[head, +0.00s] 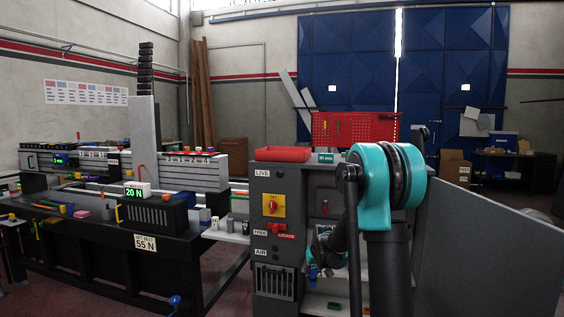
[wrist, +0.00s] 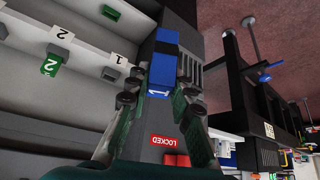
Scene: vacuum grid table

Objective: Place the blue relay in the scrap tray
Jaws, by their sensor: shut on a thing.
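In the head view my gripper (head: 316,262) hangs low in front of the grey cabinet, left of my arm. The relay (head: 313,271) shows there as a small blue patch below the fingers, clear of the cabinet top. A red shallow tray (head: 283,154) sits on the cabinet top, above and left of my gripper; it may be the scrap tray, but no label on it is readable.
The grey cabinet (head: 273,240) carries a yellow-and-red switch (head: 271,205) and a red LOCKED tag (wrist: 171,141). Shelves with numbered spots hold green blocks (wrist: 50,65). A black workbench (head: 150,245) stands left. A grey panel (head: 480,240) stands right.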

